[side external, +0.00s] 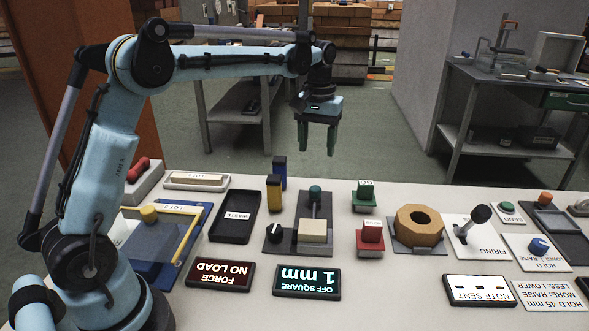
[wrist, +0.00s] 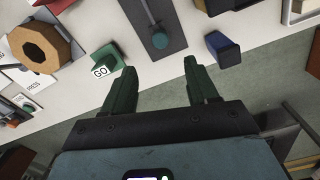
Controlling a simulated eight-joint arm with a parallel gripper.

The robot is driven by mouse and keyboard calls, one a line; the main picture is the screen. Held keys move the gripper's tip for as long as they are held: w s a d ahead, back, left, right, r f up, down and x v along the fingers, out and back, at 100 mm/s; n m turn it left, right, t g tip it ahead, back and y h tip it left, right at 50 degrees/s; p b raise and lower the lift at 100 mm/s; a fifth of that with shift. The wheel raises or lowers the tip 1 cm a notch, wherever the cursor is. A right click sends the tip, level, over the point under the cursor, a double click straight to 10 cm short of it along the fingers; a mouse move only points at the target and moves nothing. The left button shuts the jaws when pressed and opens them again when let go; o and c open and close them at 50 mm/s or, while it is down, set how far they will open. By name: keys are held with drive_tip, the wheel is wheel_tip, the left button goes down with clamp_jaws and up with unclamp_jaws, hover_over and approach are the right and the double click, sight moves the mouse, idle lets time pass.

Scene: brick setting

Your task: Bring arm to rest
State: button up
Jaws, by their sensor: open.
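My gripper (side external: 317,138) has two green fingers. In the side external view it hangs fingers-down in the air above the far edge of the table, apart from everything. The fingers are spread with nothing between them. In the wrist view my gripper (wrist: 158,82) is also open and empty, with a green GO block (wrist: 107,57) and a dark blue block (wrist: 222,48) beyond the fingertips. My arm is raised and reaches across to the right from its base at the left.
The white table (side external: 330,260) carries a black WASTE tray (side external: 235,216), yellow block (side external: 273,193), blue block (side external: 280,166), green GO block (side external: 365,192), red block (side external: 371,237), tan octagonal ring (side external: 419,229) and black-knobbed FIRING lever (side external: 480,216). Lit displays (side external: 307,282) stand in front. Air around my gripper is clear.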

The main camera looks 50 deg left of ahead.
idle(0.5)
drive_tip(key=s+d+m+t, duration=0.3)
drive_tip(key=s, duration=0.6)
drive_tip(key=s+d+f+m+t, duration=0.1)
drive_tip(key=s+d+m+t, duration=0.2)
drive_tip(key=s, duration=0.7)
drive_tip(key=shift+s+d+f+t, duration=0.2)
drive_tip(key=shift+s+d+t, duration=0.05)
drive_tip(key=shift+d+t, duration=0.35)
